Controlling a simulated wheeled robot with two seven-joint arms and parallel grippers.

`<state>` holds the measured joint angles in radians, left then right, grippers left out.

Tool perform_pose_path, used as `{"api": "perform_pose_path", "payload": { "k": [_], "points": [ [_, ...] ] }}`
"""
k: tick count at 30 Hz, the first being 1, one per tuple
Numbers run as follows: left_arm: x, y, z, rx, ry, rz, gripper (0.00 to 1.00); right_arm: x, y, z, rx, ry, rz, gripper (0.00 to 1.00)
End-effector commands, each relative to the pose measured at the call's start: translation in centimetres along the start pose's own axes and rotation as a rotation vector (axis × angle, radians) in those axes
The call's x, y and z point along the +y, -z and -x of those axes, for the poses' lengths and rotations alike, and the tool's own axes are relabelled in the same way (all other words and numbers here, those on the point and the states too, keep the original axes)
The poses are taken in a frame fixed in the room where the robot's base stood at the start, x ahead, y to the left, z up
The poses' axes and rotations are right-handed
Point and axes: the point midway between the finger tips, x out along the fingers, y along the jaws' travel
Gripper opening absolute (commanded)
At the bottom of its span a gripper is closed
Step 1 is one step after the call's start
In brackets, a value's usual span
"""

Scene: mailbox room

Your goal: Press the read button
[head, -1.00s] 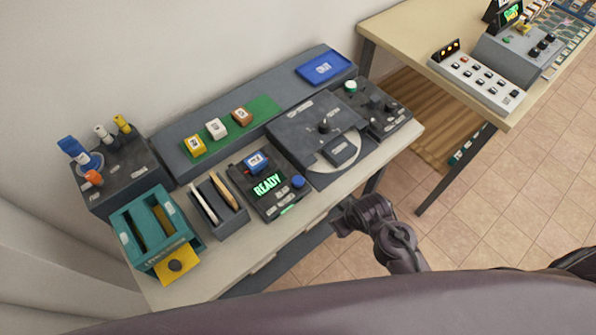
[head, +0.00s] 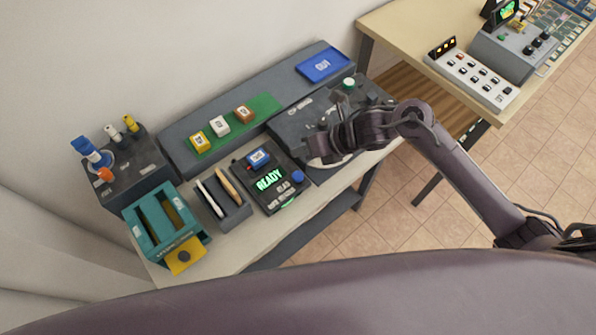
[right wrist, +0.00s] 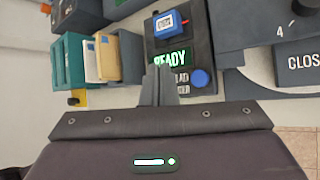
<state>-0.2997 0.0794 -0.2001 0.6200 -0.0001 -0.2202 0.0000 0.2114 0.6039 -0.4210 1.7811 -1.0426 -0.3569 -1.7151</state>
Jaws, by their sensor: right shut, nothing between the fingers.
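The read button is a round blue button (head: 298,176) at the right corner of a dark reader box (head: 250,186). The box has a green READY screen (head: 269,179) and a blue labelled block (head: 258,158) on its upper part. In the right wrist view the blue button (right wrist: 201,78) is just right of my fingers, beside a partly hidden label. My right gripper (head: 320,143) is shut and empty, above the bench to the upper right of the button in the head view. In the right wrist view its fingers (right wrist: 160,72) partly cover the label area. My left gripper is not in view.
Left of the reader stand a dark holder with cards (head: 224,205) and a teal box (head: 160,222). A dark dial unit (head: 290,122) lies partly under my right arm. A green strip (head: 262,107) with several small blocks and a blue tray (head: 322,65) are behind.

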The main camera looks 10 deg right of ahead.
Motion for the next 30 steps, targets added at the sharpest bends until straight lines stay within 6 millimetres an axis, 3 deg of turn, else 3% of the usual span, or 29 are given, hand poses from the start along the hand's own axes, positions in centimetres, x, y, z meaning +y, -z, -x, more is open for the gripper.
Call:
{"api": "perform_pose_path", "payload": {
  "k": [16,30],
  "points": [
    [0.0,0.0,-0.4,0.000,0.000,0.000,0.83,-0.3,0.4,-0.3,0.014,-0.008,0.043,0.00],
    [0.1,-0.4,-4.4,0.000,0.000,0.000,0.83,-3.8,3.6,-4.8,0.013,-0.007,0.043,0.00]
  ]
}}
